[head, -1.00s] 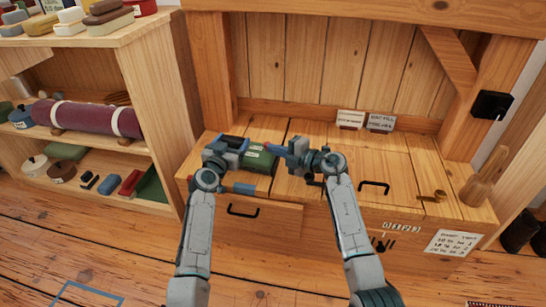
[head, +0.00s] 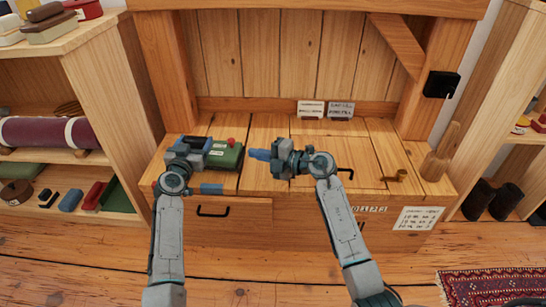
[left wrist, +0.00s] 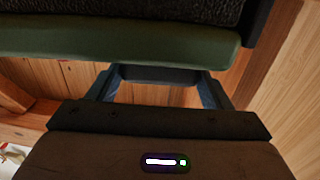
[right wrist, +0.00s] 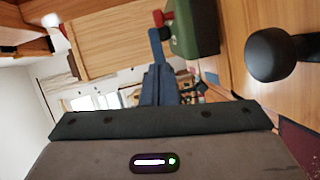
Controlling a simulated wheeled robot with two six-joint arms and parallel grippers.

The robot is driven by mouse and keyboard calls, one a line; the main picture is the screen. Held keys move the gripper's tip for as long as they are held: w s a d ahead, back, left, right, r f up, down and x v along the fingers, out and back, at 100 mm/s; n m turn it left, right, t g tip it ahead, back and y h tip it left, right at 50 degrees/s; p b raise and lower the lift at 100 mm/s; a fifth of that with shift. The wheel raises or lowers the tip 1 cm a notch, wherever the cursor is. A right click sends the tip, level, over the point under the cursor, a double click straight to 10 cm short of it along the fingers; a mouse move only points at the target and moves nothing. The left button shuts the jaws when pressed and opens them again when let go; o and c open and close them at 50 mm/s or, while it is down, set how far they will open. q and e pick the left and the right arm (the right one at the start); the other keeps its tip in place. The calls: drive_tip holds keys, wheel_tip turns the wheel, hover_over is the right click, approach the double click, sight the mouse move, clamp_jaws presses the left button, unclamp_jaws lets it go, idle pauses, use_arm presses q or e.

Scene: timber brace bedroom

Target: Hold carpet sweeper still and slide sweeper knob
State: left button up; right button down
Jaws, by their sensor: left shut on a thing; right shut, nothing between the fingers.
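The carpet sweeper (head: 225,157) is a green body with a dark part at its left, lying on the wooden bench top. A small red knob (head: 231,141) stands on its top; it also shows in the right wrist view (right wrist: 158,18). My left gripper (head: 194,147) is shut on the sweeper's dark part at the left end. In the left wrist view the green body (left wrist: 120,42) lies just beyond the fingers (left wrist: 160,84). My right gripper (head: 252,154) is shut and empty, just right of the sweeper, its tips pointing left towards it, apart from the knob.
The bench top (head: 270,180) has a brass-coloured hook (head: 396,176) and a wooden mallet-like piece (head: 441,152) at its right. A black round knob (right wrist: 275,55) is close to my right wrist. A shelf (head: 75,155) stands left.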

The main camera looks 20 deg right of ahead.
use_arm(q)
drive_tip(key=shift+r, duration=0.1)
use_arm(e)
drive_tip(key=v, duration=0.5)
drive_tip(key=shift+s+d, duration=0.1)
use_arm(q)
drive_tip(key=o, duration=1.4)
drive_tip(key=shift+o, duration=0.2)
